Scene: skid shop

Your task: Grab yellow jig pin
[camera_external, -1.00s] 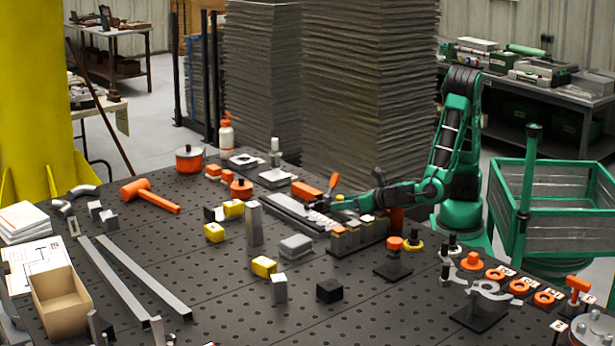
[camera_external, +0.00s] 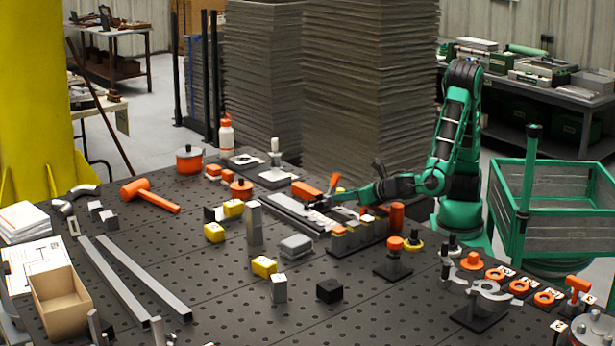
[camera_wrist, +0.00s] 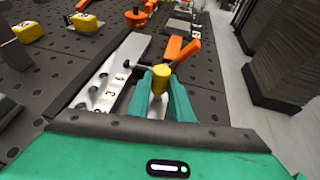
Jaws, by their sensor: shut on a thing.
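The yellow jig pin (camera_wrist: 161,72) is a short upright cylinder with a flat top, in the middle of the wrist view. The two green fingers of my gripper (camera_wrist: 159,88) are shut on it, one on each side. The pin's lower part is partly hidden between the fingers. It is over or beside a pale plate with holes and numbers (camera_wrist: 104,88); I cannot tell whether it touches the plate. In the external view my gripper (camera_external: 322,204) is low over the long fixture in the table's middle, and the pin is too small to make out there.
An orange clamp handle (camera_wrist: 186,55) stands just beyond the pin, near an orange block (camera_external: 305,191). A tall grey block (camera_external: 254,224) stands to the left.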

